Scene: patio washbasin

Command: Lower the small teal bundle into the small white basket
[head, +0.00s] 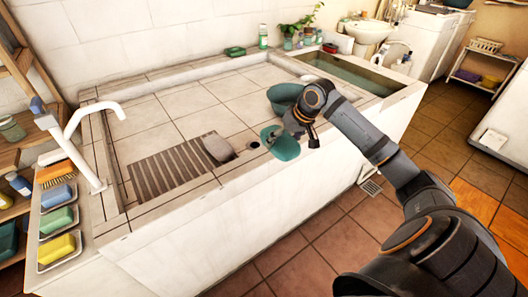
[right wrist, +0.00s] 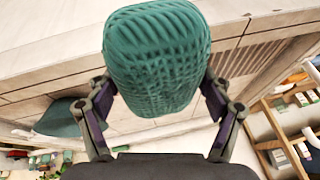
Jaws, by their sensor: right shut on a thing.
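The teal bundle (head: 285,148) is a rounded, knit-textured lump, held over the front rim of the washbasin. It fills the upper middle of the right wrist view (right wrist: 158,55). My right gripper (head: 297,132) is shut on it, with a finger on each side in the right wrist view. A small white slatted basket (head: 487,45) stands on a low rack at the far right, well away from the gripper. I cannot tell whether it is the basket named in the task. My left gripper is not in view.
A teal bowl (head: 284,96) stands just behind my right gripper. A white tap (head: 82,150) and soap trays (head: 60,249) are at left. The tiled basin middle is clear.

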